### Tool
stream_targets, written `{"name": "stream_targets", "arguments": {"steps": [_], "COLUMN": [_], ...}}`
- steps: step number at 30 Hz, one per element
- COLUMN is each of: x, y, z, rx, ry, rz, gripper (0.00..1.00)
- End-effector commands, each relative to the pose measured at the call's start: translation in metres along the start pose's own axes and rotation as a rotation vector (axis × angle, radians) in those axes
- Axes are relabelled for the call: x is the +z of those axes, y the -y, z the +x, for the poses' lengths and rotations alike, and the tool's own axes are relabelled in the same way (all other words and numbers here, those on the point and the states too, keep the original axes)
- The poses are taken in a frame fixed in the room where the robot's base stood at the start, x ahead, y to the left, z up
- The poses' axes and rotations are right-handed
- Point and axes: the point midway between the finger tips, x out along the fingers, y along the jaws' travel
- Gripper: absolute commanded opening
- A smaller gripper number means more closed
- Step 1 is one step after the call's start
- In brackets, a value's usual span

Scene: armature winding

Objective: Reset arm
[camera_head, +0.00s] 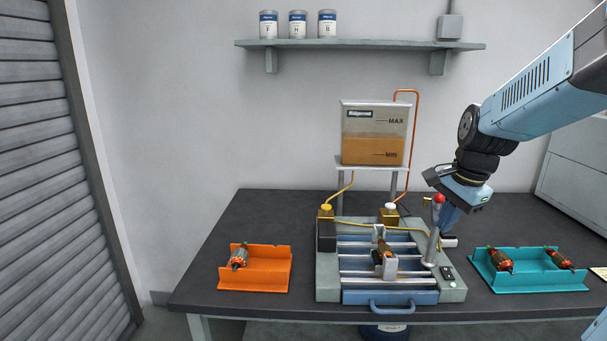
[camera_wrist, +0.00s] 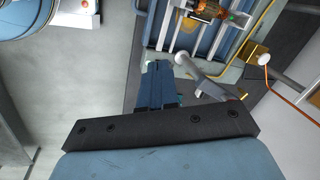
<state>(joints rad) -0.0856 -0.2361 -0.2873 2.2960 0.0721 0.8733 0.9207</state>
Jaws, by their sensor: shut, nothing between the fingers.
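My gripper (camera_head: 450,216) hangs above the right side of the bench machine, partly hidden behind the lever with the red knob (camera_head: 438,199). In the wrist view my gripper (camera_wrist: 160,70) points toward the machine with its fingers together, holding nothing. The machine (camera_head: 327,286) is a grey frame with metal rails and a blue front drawer. An armature (camera_head: 386,251) with copper windings sits in its middle; it also shows at the top of the wrist view (camera_wrist: 208,10). My gripper is apart from the armature. Whether it touches the lever cannot be told.
An orange tray (camera_head: 270,271) with one armature stands left. A teal tray (camera_head: 525,281) with two armatures stands right. A tank (camera_head: 375,122) of amber liquid stands behind the machine, with yellow and copper tubes. A shelf (camera_head: 400,44) with cans is above. The bench's back left is clear.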

Motion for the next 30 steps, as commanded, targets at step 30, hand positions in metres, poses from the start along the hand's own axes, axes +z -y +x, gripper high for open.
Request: {"name": "stream_targets", "arguments": {"steps": [30], "x": [0.12], "y": [-0.087], "z": [-0.079], "rx": [-0.088], "ry": [-0.287], "rz": [-1.178], "gripper": [0.0]}}
